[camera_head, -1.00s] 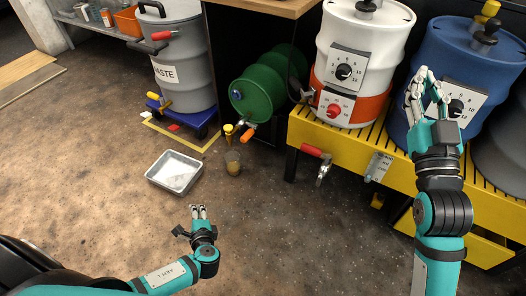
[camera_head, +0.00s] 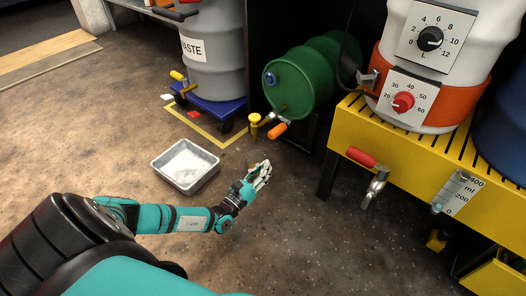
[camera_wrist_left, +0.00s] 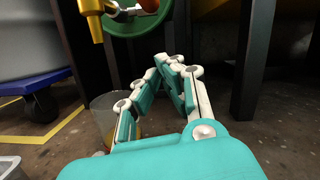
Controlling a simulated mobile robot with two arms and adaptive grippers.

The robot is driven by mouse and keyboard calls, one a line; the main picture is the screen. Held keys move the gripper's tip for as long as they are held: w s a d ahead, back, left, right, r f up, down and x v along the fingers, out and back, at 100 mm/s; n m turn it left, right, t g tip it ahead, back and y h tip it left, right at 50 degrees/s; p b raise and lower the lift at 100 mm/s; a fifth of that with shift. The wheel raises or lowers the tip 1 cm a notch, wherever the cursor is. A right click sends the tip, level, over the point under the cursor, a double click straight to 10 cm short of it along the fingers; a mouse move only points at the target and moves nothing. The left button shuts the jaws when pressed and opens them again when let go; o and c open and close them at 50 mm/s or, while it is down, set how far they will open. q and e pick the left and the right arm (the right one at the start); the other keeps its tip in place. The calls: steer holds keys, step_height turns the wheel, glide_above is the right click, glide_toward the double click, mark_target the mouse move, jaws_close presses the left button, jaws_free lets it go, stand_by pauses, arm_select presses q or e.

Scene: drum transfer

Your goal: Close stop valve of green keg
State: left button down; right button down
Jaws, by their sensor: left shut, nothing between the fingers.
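The green keg (camera_head: 300,82) lies on its side on a dark stand in the head view. A brass-yellow tap (camera_head: 254,126) and a valve with an orange handle (camera_head: 278,130) are at its lower front. In the left wrist view the tap (camera_wrist_left: 95,20) hangs at the upper left, with the orange handle (camera_wrist_left: 150,4) at the top edge. My left gripper (camera_head: 262,170) is shut and empty, in front of and below the tap and handle, apart from both. Its fingers also show in the left wrist view (camera_wrist_left: 165,72). My right gripper is out of view.
A clear cup (camera_wrist_left: 103,112) with amber liquid stands close beside my left fingers, partly hidden. A metal tray (camera_head: 185,165) lies on the floor to the left. The grey waste drum (camera_head: 212,55) stands behind it. The yellow bench (camera_head: 415,150) with a red-handled tap (camera_head: 362,157) is at right.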

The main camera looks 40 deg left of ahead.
mark_target(281, 128)
arm_select(q)
steer(key=w+r+b, duration=0.2)
steer(key=w+r, duration=0.3)
steer(key=w, duration=0.1)
steer(key=shift+w+a+b, duration=0.3)
steer(key=shift+b, duration=0.1)
steer(key=shift+r, duration=0.1)
